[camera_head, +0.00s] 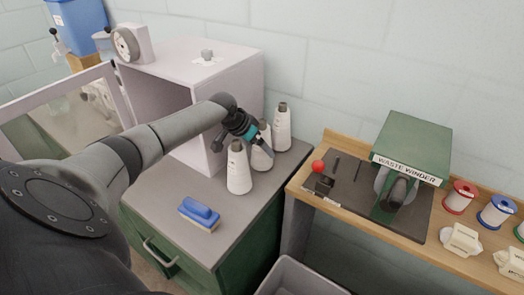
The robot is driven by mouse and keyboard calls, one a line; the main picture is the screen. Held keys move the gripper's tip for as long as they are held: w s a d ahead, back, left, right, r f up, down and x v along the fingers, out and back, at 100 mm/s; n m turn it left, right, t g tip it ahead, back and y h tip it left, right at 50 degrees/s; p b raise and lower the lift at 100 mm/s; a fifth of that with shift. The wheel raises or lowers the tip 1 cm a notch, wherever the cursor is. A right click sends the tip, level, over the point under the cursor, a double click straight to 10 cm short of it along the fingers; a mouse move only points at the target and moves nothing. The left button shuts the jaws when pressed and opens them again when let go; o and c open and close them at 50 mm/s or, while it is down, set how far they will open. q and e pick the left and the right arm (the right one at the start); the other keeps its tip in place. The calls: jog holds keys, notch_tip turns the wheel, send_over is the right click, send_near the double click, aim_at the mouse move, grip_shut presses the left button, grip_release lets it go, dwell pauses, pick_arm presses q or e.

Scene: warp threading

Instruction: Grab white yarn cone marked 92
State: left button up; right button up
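Three white yarn cones stand upright on the grey top of the green cabinet: a front one (239,172), a middle one (261,158) and a back one (282,130). No number is readable on any of them, so I cannot tell which is marked 92. My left gripper (262,147) reaches in from the left and points down at the middle cone, covering part of it. Whether its fingers touch the cone or are closed around it cannot be made out. My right gripper is out of view.
A pale open-fronted cabinet (225,75) stands behind the cones. A grey bin (290,275) stands below.

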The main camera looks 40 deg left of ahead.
pick_arm(q)
jog(key=shift+c, duration=0.2)
jog(key=c, duration=1.5)
jog(key=shift+c, duration=0.2)
jog(key=shift+r, duration=0.15)
